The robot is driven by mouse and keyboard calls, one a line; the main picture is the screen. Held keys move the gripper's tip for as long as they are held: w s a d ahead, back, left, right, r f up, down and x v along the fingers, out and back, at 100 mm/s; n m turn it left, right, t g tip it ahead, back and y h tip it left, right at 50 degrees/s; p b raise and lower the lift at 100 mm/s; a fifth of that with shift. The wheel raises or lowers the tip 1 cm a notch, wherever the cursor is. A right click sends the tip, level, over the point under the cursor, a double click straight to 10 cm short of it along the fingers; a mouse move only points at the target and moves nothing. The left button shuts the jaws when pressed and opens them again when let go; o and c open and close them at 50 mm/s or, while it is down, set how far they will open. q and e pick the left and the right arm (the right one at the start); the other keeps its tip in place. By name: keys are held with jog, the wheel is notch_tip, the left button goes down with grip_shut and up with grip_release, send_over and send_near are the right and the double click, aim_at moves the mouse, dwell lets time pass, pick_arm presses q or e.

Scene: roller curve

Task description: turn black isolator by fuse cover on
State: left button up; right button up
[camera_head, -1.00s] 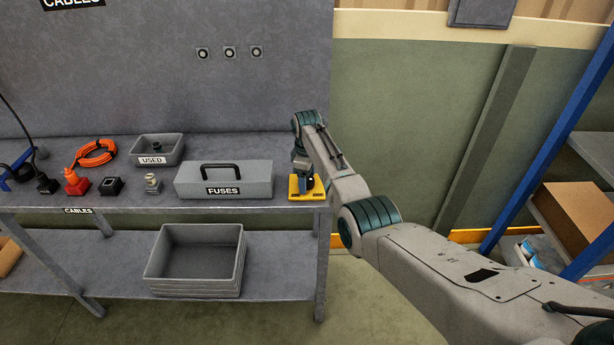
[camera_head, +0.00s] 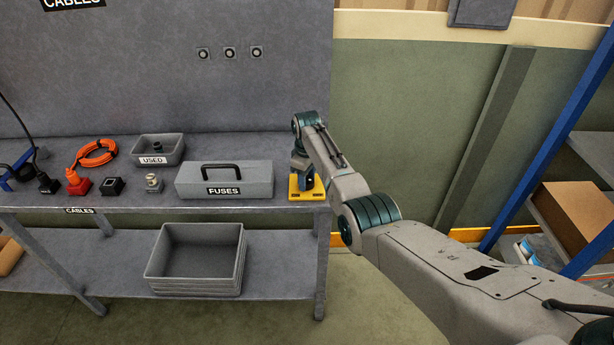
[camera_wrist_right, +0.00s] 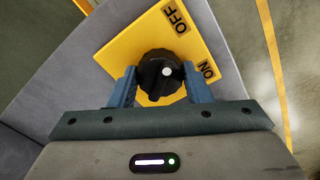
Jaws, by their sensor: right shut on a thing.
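The black isolator is a round black knob (camera_wrist_right: 160,75) with a white dot on its face, on a yellow plate (camera_wrist_right: 118,52) marked OFF and ON. In the head view the yellow plate (camera_head: 318,191) sits at the right end of the bench, right of the grey fuse cover (camera_head: 205,179) labelled FUSES. My right gripper (camera_wrist_right: 160,84) is shut on the knob, with a blue finger on each side. The white dot lies on the right part of the knob; I cannot tell exactly which mark it points at. In the head view my right gripper (camera_head: 305,182) mostly hides the knob.
On the bench (camera_head: 140,199) stand a USED bin (camera_head: 170,158), an orange cable coil (camera_head: 96,153), a red plug piece (camera_head: 77,184) and small parts to the left. A grey crate (camera_head: 195,271) is on the lower shelf. A blue-framed rack (camera_head: 550,140) stands at the right.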

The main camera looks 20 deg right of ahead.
aim_at(307, 177)
jog(key=m+p, duration=0.1)
jog(key=m, duration=0.2)
jog(key=shift+r+m, duration=0.15)
jog(key=shift+m, duration=0.15)
jog(key=m+p, duration=0.1)
jog(key=m, duration=0.2)
jog(key=shift+m, duration=0.3)
jog(key=m, duration=0.4)
jog(key=shift+m+p, duration=0.3)
jog(key=shift+p, duration=0.1)
jog(key=shift+m, duration=1.9)
jog(key=shift+w, duration=0.1)
jog(key=o, duration=1)
jog(key=shift+r, duration=0.45)
notch_tip(307, 177, up, 10)
jog(key=b, duration=0.2)
